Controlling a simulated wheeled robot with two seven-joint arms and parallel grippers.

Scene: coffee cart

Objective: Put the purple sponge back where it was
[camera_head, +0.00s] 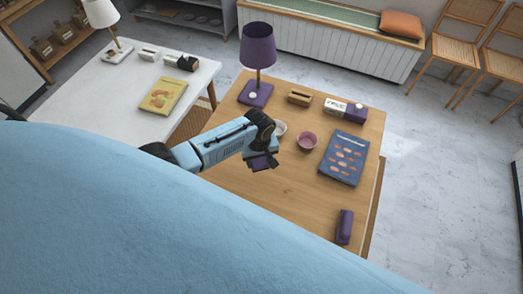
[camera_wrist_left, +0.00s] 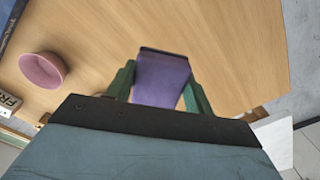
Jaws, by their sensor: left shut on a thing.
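My left gripper (camera_head: 264,158) is over the left middle part of the wooden table. It is shut on the purple sponge (camera_wrist_left: 162,78), which sits between the two green fingers in the left wrist view. In the head view the sponge (camera_head: 259,163) shows only partly below the gripper. I cannot tell whether it touches the table or hangs above it. My right gripper is not in view.
The wooden table (camera_head: 290,200) holds a purple lamp (camera_head: 258,50), a white bowl (camera_head: 281,128), a pink bowl (camera_head: 307,141), a blue book (camera_head: 344,158), a carton (camera_head: 338,106), a wooden block (camera_head: 299,97) and a dark purple object (camera_head: 344,226). The front middle is clear.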

